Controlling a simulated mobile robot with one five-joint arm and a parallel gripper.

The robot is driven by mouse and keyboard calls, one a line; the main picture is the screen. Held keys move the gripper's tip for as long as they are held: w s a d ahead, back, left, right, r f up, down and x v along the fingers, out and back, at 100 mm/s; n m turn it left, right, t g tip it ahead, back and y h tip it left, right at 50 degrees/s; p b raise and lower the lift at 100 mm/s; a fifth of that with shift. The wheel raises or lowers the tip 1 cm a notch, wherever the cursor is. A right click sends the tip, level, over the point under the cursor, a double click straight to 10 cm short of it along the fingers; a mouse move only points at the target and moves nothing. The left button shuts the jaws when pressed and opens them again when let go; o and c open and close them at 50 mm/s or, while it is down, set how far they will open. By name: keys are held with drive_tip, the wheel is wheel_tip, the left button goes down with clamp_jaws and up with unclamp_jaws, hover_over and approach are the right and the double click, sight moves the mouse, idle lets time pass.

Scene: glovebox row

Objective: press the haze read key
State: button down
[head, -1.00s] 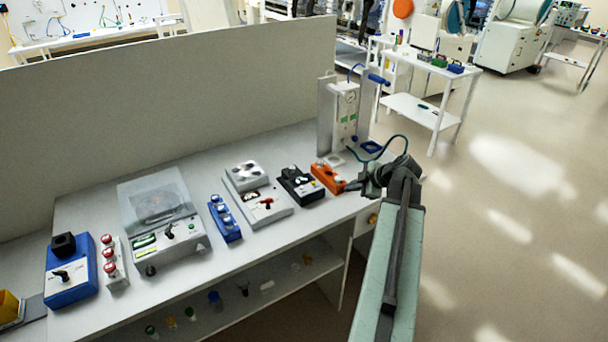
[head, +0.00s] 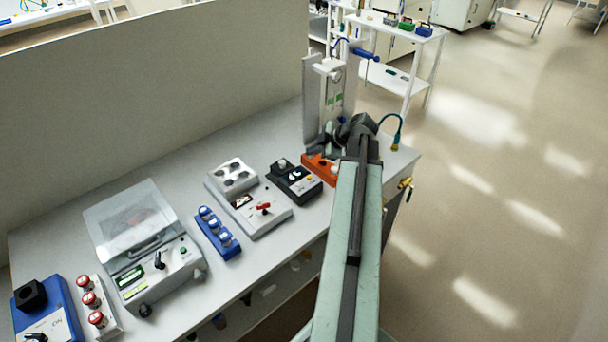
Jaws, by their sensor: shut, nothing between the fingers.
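I cannot read a label marking the haze read key. A black instrument (head: 293,181) with a pale knob and small white and yellow keys on its sloped front stands on the bench, left of my arm. An orange instrument (head: 318,168) stands just to its right, its right end partly hidden by my arm. My gripper (head: 329,144) is small and dark in the head view, behind the orange instrument and in front of the tall column stand. It is shut and empty, apart from the black instrument; whether it touches anything else I cannot tell.
Left along the bench stand a grey-white instrument with a red lever (head: 262,208), a blue rack (head: 217,233), a clear-lidded instrument (head: 145,240), a red-capped rack (head: 97,305) and a blue box (head: 45,318). A column stand (head: 332,95) rises behind my gripper.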

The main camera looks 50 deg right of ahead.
sight(309, 177)
drive_tip(key=shift+w, duration=0.1)
wheel_tip(309, 177, down, 9)
drive_tip(key=b, duration=0.9)
idle(1.6)
drive_tip(key=shift+f+b, duration=0.3)
drive_tip(key=shift+f+b, duration=0.4)
idle(0.5)
drive_tip(key=shift+r+p, duration=0.8)
drive_tip(key=shift+r, duration=0.1)
